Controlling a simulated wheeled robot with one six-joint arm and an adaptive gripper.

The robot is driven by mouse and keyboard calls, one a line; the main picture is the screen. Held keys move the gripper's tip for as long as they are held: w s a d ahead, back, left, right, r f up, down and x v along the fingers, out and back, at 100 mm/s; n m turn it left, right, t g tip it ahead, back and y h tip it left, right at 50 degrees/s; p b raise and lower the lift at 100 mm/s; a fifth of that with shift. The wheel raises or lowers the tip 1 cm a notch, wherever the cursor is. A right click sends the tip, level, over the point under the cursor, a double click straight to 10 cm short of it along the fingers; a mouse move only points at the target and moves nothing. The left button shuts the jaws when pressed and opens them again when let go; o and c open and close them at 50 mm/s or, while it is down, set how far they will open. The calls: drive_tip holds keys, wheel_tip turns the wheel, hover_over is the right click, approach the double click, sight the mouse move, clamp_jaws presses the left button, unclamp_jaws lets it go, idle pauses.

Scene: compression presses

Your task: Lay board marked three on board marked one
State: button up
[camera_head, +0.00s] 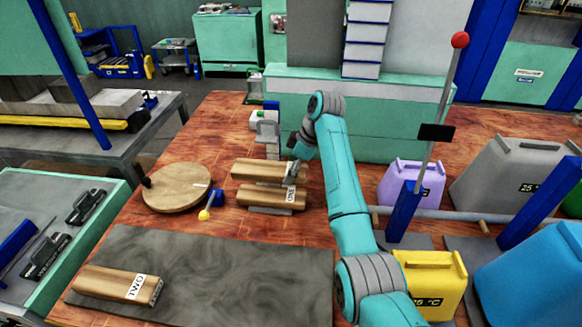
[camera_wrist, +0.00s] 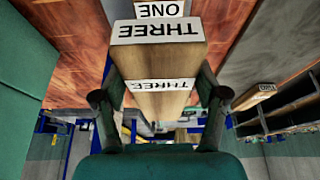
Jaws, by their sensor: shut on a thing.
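The board marked three (camera_wrist: 160,60) is a light wooden block with white "THREE" labels, held between the two fingers of my gripper (camera_wrist: 160,100) in the wrist view. In the head view, the board marked three (camera_head: 262,170) appears just behind and above the board marked one (camera_head: 268,197), roughly parallel to it. My gripper (camera_head: 298,168) is at its right end. The board marked one lies near the middle of the table, its "ONE" label facing right; this label also shows beyond board three in the wrist view (camera_wrist: 160,9). I cannot tell whether the two boards touch.
The board marked two (camera_head: 110,286) lies on a dark mat (camera_head: 230,270) at front left. A round wooden disc (camera_head: 176,187) and a small yellow-and-blue lever (camera_head: 211,204) are left of board one. Purple (camera_head: 405,185) and yellow (camera_head: 440,285) canisters stand right of my arm.

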sight(302, 170)
idle(0.4)
drive_tip(key=shift+f, duration=3.1)
drive_tip(key=shift+f, duration=0.55)
drive_tip(key=o, duration=1.5)
drive_tip(key=shift+o, duration=0.2)
drive_tip(key=shift+f, duration=0.1)
drive_tip(key=shift+v, duration=3.8)
